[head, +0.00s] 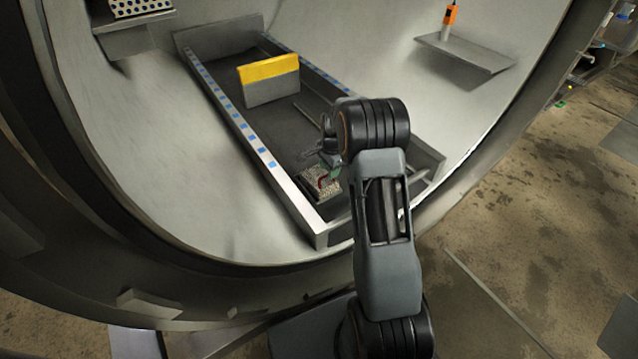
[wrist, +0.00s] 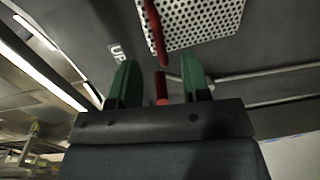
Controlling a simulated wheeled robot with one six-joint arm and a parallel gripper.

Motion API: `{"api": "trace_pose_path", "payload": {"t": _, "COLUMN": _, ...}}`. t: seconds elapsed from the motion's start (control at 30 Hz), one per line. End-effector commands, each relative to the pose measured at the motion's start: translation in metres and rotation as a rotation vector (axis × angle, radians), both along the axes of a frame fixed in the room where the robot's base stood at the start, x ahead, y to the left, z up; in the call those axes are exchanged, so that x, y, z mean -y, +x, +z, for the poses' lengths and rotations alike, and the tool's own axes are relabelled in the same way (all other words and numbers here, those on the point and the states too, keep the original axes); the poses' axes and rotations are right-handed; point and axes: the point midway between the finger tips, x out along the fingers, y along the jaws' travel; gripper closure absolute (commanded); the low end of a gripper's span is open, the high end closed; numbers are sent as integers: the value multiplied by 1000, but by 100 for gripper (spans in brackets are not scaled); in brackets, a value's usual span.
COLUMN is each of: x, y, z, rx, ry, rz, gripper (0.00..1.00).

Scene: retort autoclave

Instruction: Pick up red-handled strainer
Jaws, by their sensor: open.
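The red-handled strainer (head: 321,184) lies on the floor of the long grey tray inside the chamber, near the tray's front left side. It has a perforated light metal plate and a red handle. In the wrist view its perforated plate (wrist: 201,22) is at the top and the red handle (wrist: 156,35) runs down toward the jaws. My gripper (wrist: 158,82), with green fingertips, is open. A red part shows between the fingers; contact cannot be told. In the head view my arm partly hides the gripper (head: 328,160) and the strainer's right side.
The grey tray (head: 285,187) has raised walls with blue marks. A yellow-topped grey block (head: 270,80) stands upright in it. A side shelf (head: 465,52) holds an orange-and-white object (head: 449,20). Another perforated item (head: 138,6) sits on the left shelf. The round chamber rim curves around below.

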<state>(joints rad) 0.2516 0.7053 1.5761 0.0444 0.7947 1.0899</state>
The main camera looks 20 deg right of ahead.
Motion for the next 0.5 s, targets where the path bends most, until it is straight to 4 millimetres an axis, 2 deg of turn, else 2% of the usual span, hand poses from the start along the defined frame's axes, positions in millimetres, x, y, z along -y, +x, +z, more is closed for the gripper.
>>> {"api": "trace_pose_path", "payload": {"t": 0.1, "x": 1, "y": 1, "z": -22, "rx": -2, "ry": 1, "rz": 0, "gripper": 57}}
{"api": "trace_pose_path", "payload": {"t": 0.23, "x": 1, "y": 3, "z": -38, "rx": -1, "ry": 1, "rz": 0, "gripper": 57}}
{"api": "trace_pose_path", "payload": {"t": 0.5, "x": 1, "y": 4, "z": -41, "rx": -1, "ry": 0, "rz": 0, "gripper": 57}}
